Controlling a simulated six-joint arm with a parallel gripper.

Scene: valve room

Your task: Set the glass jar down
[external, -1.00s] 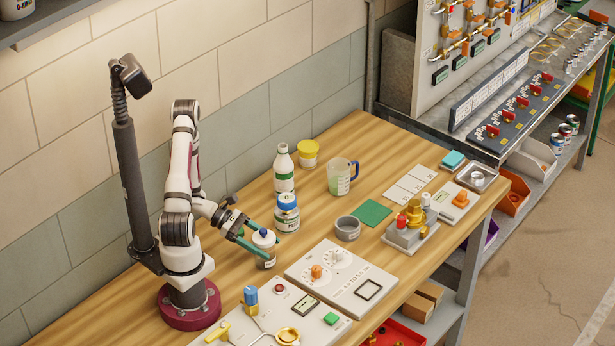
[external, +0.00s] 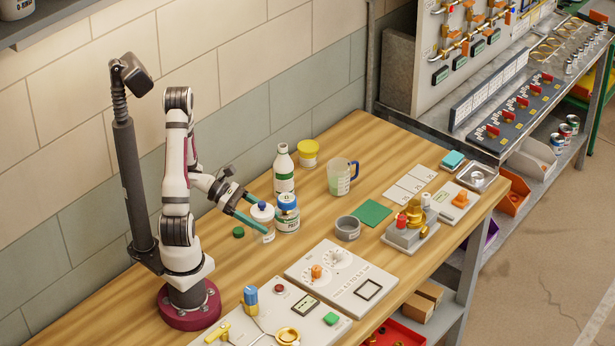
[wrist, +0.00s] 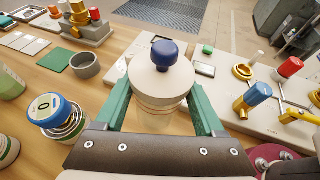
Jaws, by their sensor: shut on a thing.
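The glass jar (external: 262,223) has a wide cream lid with a blue knob. My gripper (external: 263,226) is shut on it, with one teal finger on each side. In the wrist view the jar (wrist: 160,88) sits upright between the fingers, its lid hiding most of its body. In the external view it appears raised above the wooden table, though the gap under it is hard to judge. A blue-topped jar (external: 287,213) stands close to its right in that view.
A white bottle (external: 284,170), a yellow-lidded tub (external: 308,154), a measuring jug (external: 340,176), a grey ring-shaped cup (external: 347,228) and a green square (external: 372,213) stand or lie beyond. Control panels (external: 341,279) lie in front. A small green piece (external: 238,232) lies left of the jar.

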